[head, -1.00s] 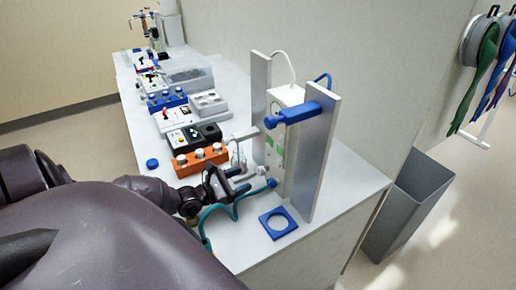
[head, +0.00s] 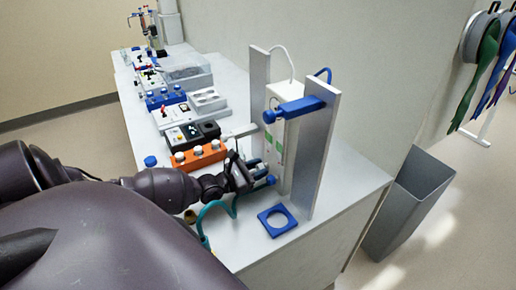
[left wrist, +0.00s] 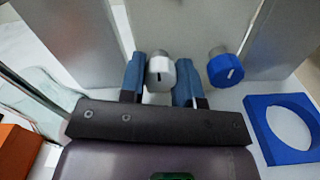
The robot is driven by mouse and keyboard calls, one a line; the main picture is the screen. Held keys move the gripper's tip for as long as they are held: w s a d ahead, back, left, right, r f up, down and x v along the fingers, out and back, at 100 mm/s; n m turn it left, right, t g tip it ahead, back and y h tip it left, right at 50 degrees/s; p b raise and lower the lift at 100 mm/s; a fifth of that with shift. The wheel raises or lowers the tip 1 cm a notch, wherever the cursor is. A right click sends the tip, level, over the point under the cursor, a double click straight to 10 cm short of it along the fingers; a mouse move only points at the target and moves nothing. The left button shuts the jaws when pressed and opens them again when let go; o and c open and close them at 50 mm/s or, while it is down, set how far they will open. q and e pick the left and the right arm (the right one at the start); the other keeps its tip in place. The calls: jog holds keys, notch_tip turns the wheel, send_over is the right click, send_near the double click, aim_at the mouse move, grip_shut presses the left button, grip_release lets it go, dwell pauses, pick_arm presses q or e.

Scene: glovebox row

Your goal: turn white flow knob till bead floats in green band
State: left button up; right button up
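The white flow knob (left wrist: 160,73) is in the left wrist view, with a dark mark on its face, low on the front of the meter. In the head view the gripper (head: 262,175) is at the foot of the white flow meter (head: 285,98), and the knob is hidden there. Green marks (head: 280,152) show on the meter; I cannot make out the bead. My right gripper is not in view.
A blue knob (left wrist: 226,68) is close to the right of the white one. A blue square ring (head: 278,221) lies in front. Grey upright plates (head: 316,155) flank the meter. An orange block (head: 199,156) and other devices line the bench. A grey bin (head: 407,205) stands right.

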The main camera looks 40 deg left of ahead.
pick_arm(q)
jog(key=c, duration=0.4)
jog(key=shift+o, duration=0.2)
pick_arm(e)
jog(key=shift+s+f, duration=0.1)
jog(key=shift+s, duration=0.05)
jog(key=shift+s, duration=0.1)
